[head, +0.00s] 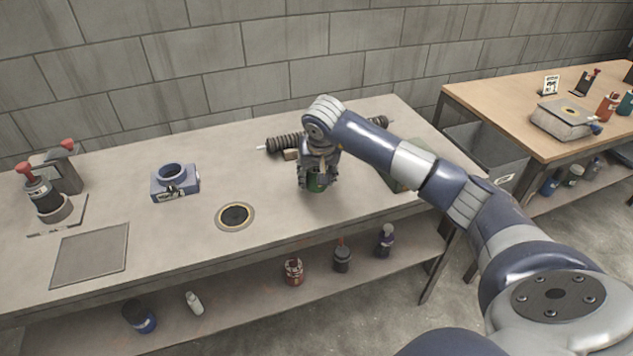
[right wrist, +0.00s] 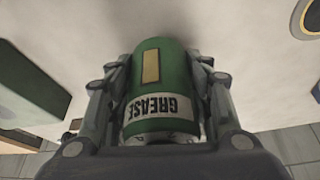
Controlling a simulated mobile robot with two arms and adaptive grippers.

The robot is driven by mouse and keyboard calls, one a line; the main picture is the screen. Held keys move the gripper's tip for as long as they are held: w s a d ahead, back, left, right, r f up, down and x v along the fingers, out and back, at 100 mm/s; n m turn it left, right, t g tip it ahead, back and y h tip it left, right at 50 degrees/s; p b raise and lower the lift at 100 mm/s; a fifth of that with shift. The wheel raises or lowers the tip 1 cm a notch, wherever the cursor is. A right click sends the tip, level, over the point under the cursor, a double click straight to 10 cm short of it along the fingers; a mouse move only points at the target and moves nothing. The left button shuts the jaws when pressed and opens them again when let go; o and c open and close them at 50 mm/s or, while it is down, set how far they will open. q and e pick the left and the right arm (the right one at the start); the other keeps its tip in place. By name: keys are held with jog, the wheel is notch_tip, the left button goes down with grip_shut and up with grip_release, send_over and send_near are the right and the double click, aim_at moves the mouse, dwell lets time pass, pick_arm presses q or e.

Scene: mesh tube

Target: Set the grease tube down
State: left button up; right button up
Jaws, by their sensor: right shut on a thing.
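The grease tube (right wrist: 160,85) is a green cylinder with a white label reading GREASE and a yellow patch. It fills the middle of the right wrist view, between the fingers of my right gripper (right wrist: 160,110), which is shut on it. In the head view the green tube (head: 316,183) shows below my right gripper (head: 317,180), at the bench top (head: 290,215). I cannot tell whether the tube touches the bench. My left gripper is not in view.
A round black pad with a yellow ring (head: 235,216) lies left of the gripper. A blue-grey ring fixture (head: 175,182) and a red-handled press (head: 48,200) stand farther left.

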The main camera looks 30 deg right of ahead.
jog(key=shift+w+d+r, duration=0.1)
jog(key=shift+w+d, duration=0.05)
jog(key=shift+w, duration=0.05)
jog(key=shift+w+d+f+p, duration=0.1)
jog(key=shift+f+p, duration=0.35)
jog(key=shift+f, duration=1.4)
jog(key=o, duration=1.1)
jog(key=shift+f, duration=0.15)
jog(key=shift+o, duration=0.2)
jog(key=shift+r, duration=0.55)
jog(key=v, duration=1.1)
jog(key=shift+s+b, duration=0.3)
jog(key=shift+b, duration=0.1)
jog(key=shift+a, duration=0.2)
